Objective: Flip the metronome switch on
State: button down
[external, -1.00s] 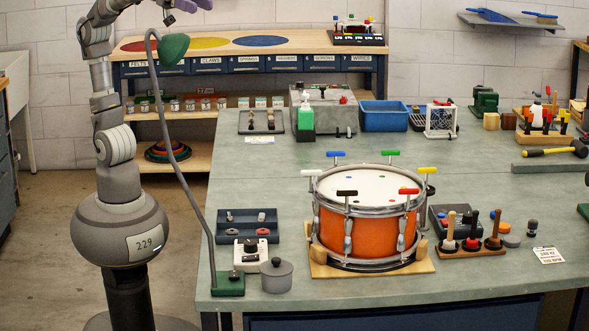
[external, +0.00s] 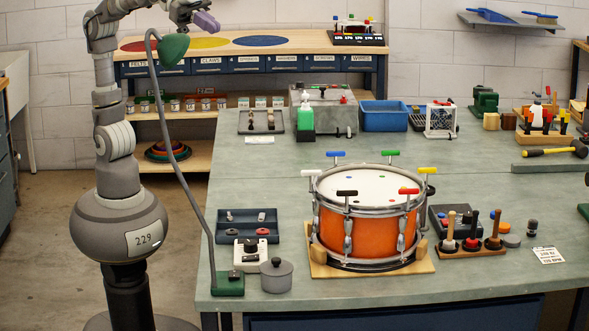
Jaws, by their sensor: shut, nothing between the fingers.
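No thing is plainly readable as the metronome at this size. A small white box with a black knob (external: 250,254) stands at the bench's front left and may be it. A dark grey box (external: 439,218) right of the drum, partly hidden, is another possibility. I cannot make out the switch or its position on either. My gripper (external: 207,23) shows at the top left, with purple fingers shut and empty. It is high above the bench, in front of the back shelf in the picture, and well apart from both boxes.
A green lamp (external: 173,48) on a bent grey stem rises from the bench's left edge, close to my arm in the picture. A grey lidded pot (external: 277,276) stands beside the white box. An orange drum (external: 366,220) with upright keys fills the middle.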

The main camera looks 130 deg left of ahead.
jog(key=w+f+m+g+p, duration=0.3)
jog(key=w+f+g, duration=0.1)
jog(key=w+f, duration=0.6)
jog(key=w+f+m+g+h+p, duration=0.1)
jog(key=f+m+g+p, duration=0.1)
jog(key=f, duration=1.1)
jog(key=w+f+m+g+h+p, duration=0.1)
jog(key=f+g+p, duration=0.3)
jog(key=f, duration=1)
jog(key=shift+w+d+f+m+g, duration=0.25)
jog(key=shift+w+m+g, duration=0.15)
jog(key=shift+w+m, duration=0.4)
jog(key=b, duration=0.5)
send_over(257, 257)
jog(key=f, duration=1.2)
jog(key=shift+s+a, duration=0.15)
jog(key=shift+s, duration=0.25)
jog(key=shift+w+a+f, duration=0.1)
jog(key=shift+f, duration=0.6)
